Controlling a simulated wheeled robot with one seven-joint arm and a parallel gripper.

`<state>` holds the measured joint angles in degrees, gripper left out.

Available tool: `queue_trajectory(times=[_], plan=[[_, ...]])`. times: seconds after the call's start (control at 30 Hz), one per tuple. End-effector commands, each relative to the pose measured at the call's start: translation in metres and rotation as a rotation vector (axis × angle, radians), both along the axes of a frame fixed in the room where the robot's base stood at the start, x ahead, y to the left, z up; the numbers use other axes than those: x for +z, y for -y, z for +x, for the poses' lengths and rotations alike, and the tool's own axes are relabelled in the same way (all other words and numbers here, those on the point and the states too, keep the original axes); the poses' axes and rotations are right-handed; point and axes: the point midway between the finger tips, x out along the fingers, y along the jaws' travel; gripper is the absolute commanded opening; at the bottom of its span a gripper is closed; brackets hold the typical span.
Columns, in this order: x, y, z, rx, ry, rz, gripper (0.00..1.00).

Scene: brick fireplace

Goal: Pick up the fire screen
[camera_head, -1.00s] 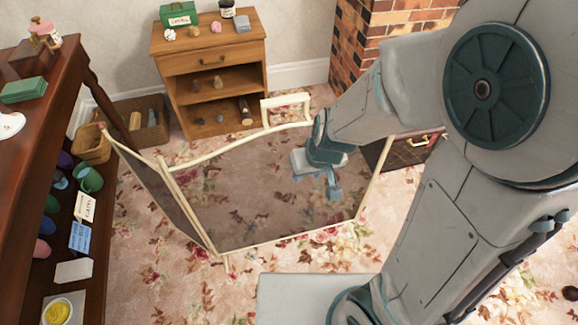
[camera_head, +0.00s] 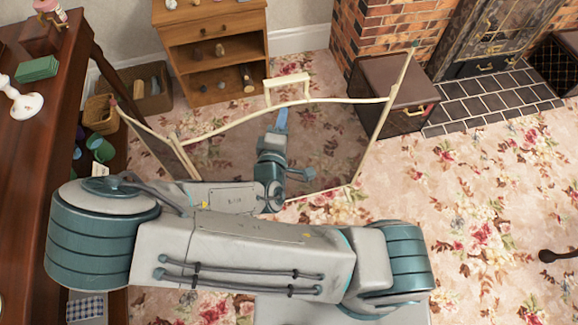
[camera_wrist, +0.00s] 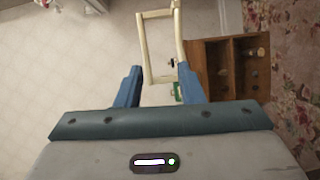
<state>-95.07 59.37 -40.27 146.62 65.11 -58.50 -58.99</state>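The fire screen (camera_head: 345,101) stands upright on the carpet in the head view, with cream edges, dark see-through panels and a folded left wing. Its cream handle (camera_head: 287,78) rises from the middle of the top rail. My gripper (camera_head: 282,113) is just below and in front of that handle, with a blue finger pointing up at it. In the wrist view, my gripper (camera_wrist: 158,68) has its two blue fingers apart. The cream handle loop (camera_wrist: 143,45) lies ahead and between them; I cannot tell whether they touch it. My arm hides the screen's lower left part.
A wooden shelf unit (camera_head: 212,66) stands behind the screen. A brown chest (camera_head: 390,82) is behind its right end, beside the brick fireplace (camera_head: 372,32). A dark wooden table (camera_head: 38,110) is at the left.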

Motion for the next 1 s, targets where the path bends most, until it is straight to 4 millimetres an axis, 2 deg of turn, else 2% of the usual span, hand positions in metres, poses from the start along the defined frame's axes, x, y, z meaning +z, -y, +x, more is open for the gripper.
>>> queue_trajectory(times=[0.03,0.17,0.5,0.77,1.0], plan=[[0.008,-0.003,-0.002,0.017,0.033,-0.026,0.35],[0.014,-0.006,0.004,0.032,0.073,-0.053,0.35],[0.016,0.001,0.065,0.032,0.073,-0.053,0.35],[0.016,0.002,0.086,0.034,0.073,-0.052,0.35],[0.019,0.003,0.119,0.032,0.072,-0.052,0.35]])
